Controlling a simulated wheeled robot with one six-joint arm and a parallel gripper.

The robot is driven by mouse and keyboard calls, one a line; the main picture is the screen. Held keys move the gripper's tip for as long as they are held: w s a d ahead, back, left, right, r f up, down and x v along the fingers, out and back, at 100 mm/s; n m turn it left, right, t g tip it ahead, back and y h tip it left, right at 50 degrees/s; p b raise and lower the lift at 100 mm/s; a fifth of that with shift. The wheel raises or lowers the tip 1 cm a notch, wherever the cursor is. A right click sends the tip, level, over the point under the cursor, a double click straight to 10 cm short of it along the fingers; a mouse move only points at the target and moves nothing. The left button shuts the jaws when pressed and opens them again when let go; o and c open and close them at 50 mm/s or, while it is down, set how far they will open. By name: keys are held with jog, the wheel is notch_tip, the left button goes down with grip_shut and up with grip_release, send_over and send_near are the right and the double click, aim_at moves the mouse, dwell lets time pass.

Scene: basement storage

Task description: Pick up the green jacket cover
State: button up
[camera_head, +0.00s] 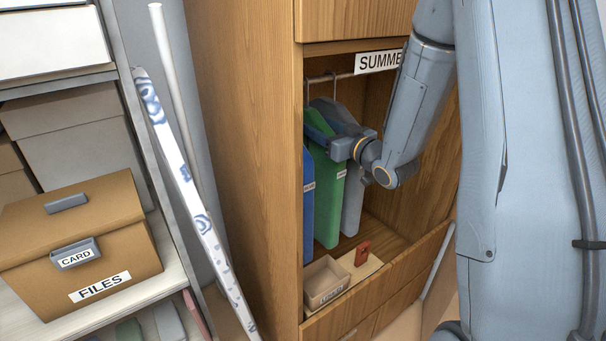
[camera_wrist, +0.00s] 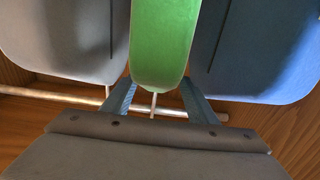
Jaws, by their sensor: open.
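The green jacket cover (camera_head: 328,195) hangs from the rail in the wardrobe, between a blue cover (camera_head: 308,205) and a grey cover (camera_head: 352,190). My gripper (camera_head: 318,124) is at the upper part of the green cover, below the rail. In the wrist view the green cover (camera_wrist: 163,50) is in the middle, with the grey cover (camera_wrist: 65,40) on the left and the blue cover (camera_wrist: 255,50) on the right. My gripper's fingers (camera_wrist: 155,98) are apart, one on each side of the green cover's narrow end and its hook. Contact cannot be told.
The rail (camera_wrist: 60,95) runs behind the fingers. On the wardrobe floor are a small bin (camera_head: 325,283) and a red item (camera_head: 363,253). A "SUMME..." sign (camera_head: 378,62) is above, partly hidden by my arm. A shelf with a FILES box (camera_head: 75,245) stands left.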

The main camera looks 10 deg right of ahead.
jog(key=p+x, duration=0.1)
jog(key=x, duration=0.3)
jog(key=shift+r+p, duration=0.15)
jog(key=shift+p, duration=0.25)
grip_shut()
